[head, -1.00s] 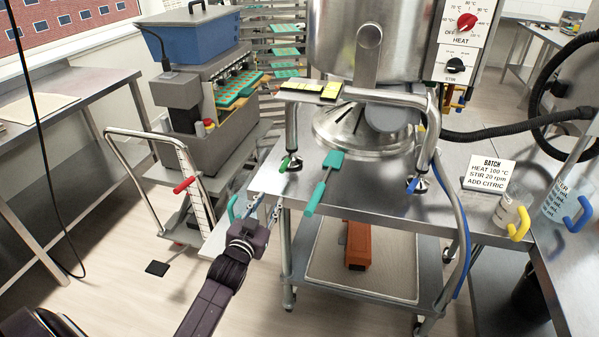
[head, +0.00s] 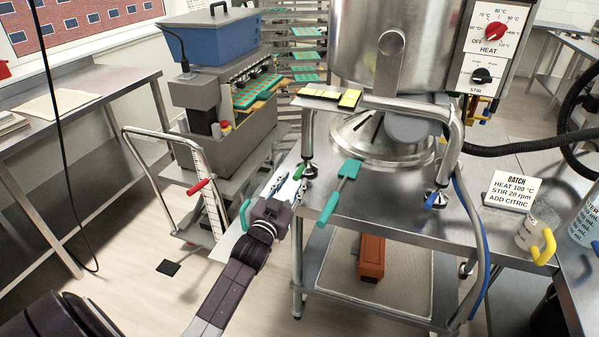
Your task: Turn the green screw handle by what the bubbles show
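The green screw handle (head: 298,172) is a small green lever at the left front foot of the kettle's steel frame, on the table edge. My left gripper (head: 286,186) is just below and left of it, with two thin fingers spread apart. The fingers look empty; whether one touches the handle I cannot tell. A level with yellow vials (head: 331,98) lies on the frame's top left corner. Its bubbles are too small to read here. A blue screw handle (head: 431,199) sits at the right front foot. My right gripper is not in view.
A teal spatula (head: 340,190) lies over the table's front edge, right of the green handle. The steel kettle (head: 388,45) fills the space above. A batch card (head: 514,190) and beaker (head: 536,226) are at right.

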